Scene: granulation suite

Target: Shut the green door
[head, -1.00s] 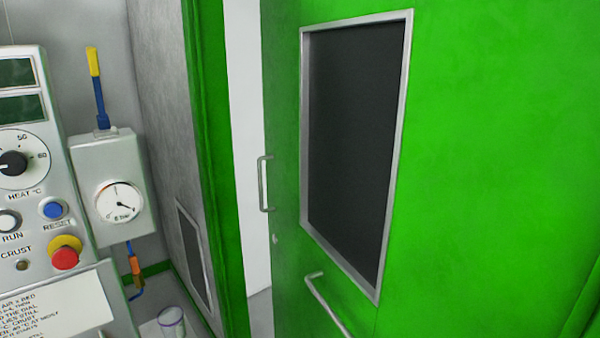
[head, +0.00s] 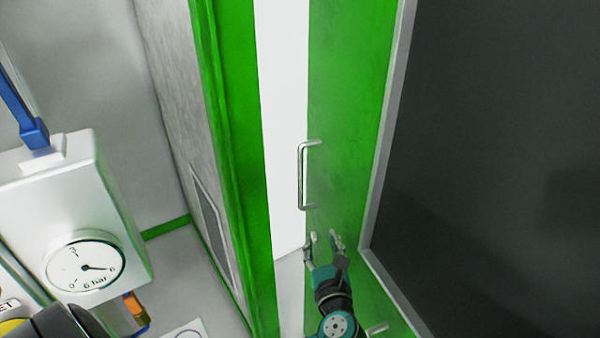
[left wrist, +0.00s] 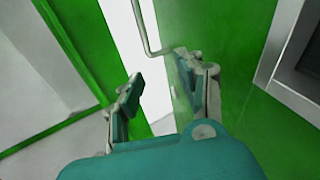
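The green door (head: 350,110) stands ajar, with a dark window (head: 490,150) in a grey frame. A white gap shows between its edge and the green door frame (head: 235,150). A metal bar handle (head: 302,175) sits near the door's edge. My left gripper (head: 323,238) is just below the handle, open and empty, close to the door face. In the left wrist view its fingers (left wrist: 158,80) are spread, with the handle (left wrist: 146,30) beyond them and the door (left wrist: 225,45) at right. My right gripper is not in view.
A white box with a pressure gauge (head: 86,266) and a blue lever (head: 30,125) stands at left. A grey wall panel with a low vent (head: 213,225) lies between it and the door frame.

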